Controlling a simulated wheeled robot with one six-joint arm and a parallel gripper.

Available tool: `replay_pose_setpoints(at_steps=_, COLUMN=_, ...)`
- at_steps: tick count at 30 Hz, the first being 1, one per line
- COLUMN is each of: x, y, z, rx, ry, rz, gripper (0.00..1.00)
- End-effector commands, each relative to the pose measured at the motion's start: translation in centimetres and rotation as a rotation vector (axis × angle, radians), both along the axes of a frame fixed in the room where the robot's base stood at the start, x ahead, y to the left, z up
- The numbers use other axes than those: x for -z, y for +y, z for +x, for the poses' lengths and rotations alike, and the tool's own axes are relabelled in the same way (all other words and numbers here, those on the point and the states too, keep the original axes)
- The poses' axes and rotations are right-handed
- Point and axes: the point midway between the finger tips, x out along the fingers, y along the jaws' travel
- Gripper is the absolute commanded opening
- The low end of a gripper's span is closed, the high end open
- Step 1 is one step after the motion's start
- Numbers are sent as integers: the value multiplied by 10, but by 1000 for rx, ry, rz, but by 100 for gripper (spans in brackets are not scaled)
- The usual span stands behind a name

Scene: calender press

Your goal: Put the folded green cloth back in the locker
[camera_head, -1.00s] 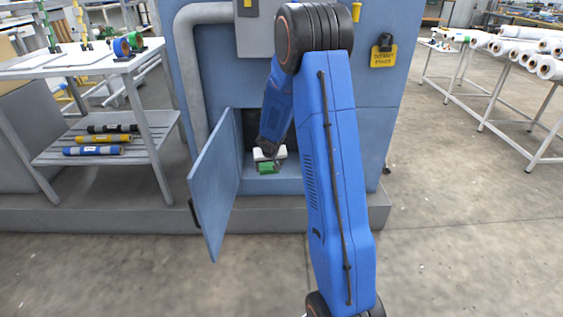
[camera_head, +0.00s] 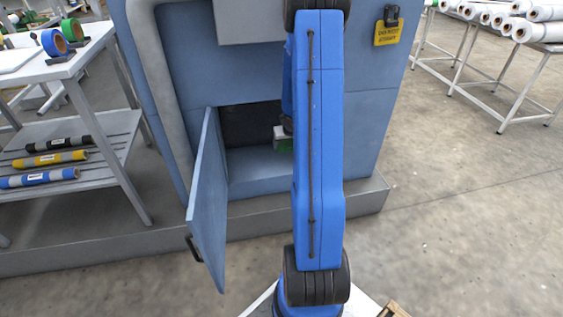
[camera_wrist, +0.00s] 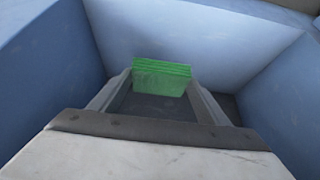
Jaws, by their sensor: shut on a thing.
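The folded green cloth (camera_wrist: 162,76) is between my gripper's fingertips in the wrist view, with blue locker walls around it. My gripper (camera_wrist: 160,88) is shut on it. In the head view the cloth (camera_head: 285,146) shows as a small dark green patch, mostly hidden by my arm. The locker (camera_head: 250,160) is an opening low in the blue machine, with a dark inside and a blue sill. Its door (camera_head: 208,200) stands open to the left. The cloth is at or inside the opening; whether it touches the locker floor I cannot tell.
A grey shelf table (camera_head: 90,170) with colored rolls stands at the left. A table with white rolls (camera_head: 500,15) stands at the back right. A grey plinth (camera_head: 110,250) runs along the machine's foot. The floor (camera_head: 460,240) at the right is clear.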

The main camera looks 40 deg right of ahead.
Motion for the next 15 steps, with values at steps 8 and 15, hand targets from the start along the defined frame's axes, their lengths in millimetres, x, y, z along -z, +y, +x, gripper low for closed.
replay_pose_setpoints(at_steps=8, x=21, y=1, z=0, rx=1, ry=1, rz=4, gripper=49)
replay_pose_setpoints(at_steps=15, x=48, y=1, z=0, rx=0, ry=2, rz=3, gripper=49)
